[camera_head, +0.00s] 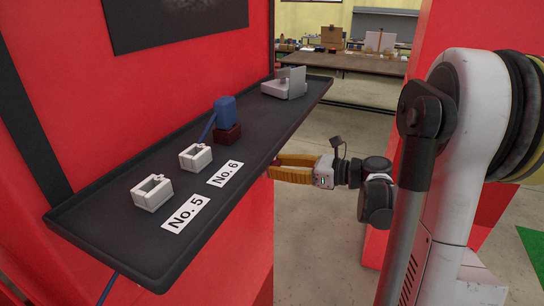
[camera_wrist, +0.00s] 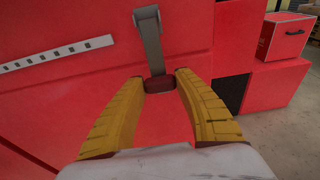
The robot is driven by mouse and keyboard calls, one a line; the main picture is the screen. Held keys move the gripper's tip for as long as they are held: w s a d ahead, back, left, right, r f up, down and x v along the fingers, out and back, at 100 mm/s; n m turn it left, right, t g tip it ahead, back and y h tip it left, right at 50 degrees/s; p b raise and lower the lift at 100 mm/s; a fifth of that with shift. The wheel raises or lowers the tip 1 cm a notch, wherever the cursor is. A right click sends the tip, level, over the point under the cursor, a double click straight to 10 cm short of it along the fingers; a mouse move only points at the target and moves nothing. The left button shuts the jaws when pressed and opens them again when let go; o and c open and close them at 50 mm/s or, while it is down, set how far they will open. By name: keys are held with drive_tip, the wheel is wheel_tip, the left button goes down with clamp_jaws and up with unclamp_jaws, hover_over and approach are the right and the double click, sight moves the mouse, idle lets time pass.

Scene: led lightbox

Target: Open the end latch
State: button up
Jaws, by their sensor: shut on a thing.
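The latch shows in the wrist view as a grey lever (camera_wrist: 150,45) with a bent top, on a dark red block (camera_wrist: 159,84) at its lower end, against a red panel. My gripper (camera_wrist: 160,80) has its yellow fingers on either side of the dark red block, shut on it at the tips. In the head view my gripper (camera_head: 275,167) reaches in from the right at the edge of the dark shelf. The latch is hidden in that view, behind or below the shelf.
The dark shelf (camera_head: 110,245) juts from the red wall. It bears two white brackets (camera_head: 152,193) (camera_head: 196,157), a blue part on a dark red base (camera_head: 225,110) and a grey fixture (camera_head: 284,88). A slotted white strip (camera_wrist: 55,55) lies left of the latch.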

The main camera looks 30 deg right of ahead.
drive_tip(key=shift+s+d+r, duration=0.1)
drive_tip(key=shift+s+d, duration=0.1)
drive_tip(key=shift+s, duration=0.05)
drive_tip(key=shift+s+d+r+p, duration=0.3)
drive_tip(key=shift+s+d+r, duration=0.15)
drive_tip(key=shift+s+d, duration=0.25)
drive_tip(key=shift+a, duration=0.15)
drive_tip(key=shift+s+r, duration=0.1)
drive_tip(key=shift+s+d+r+p, duration=0.45)
drive_tip(key=shift+s+d+r, duration=0.05)
drive_tip(key=shift+s+r, duration=0.05)
drive_tip(key=shift+r, duration=0.1)
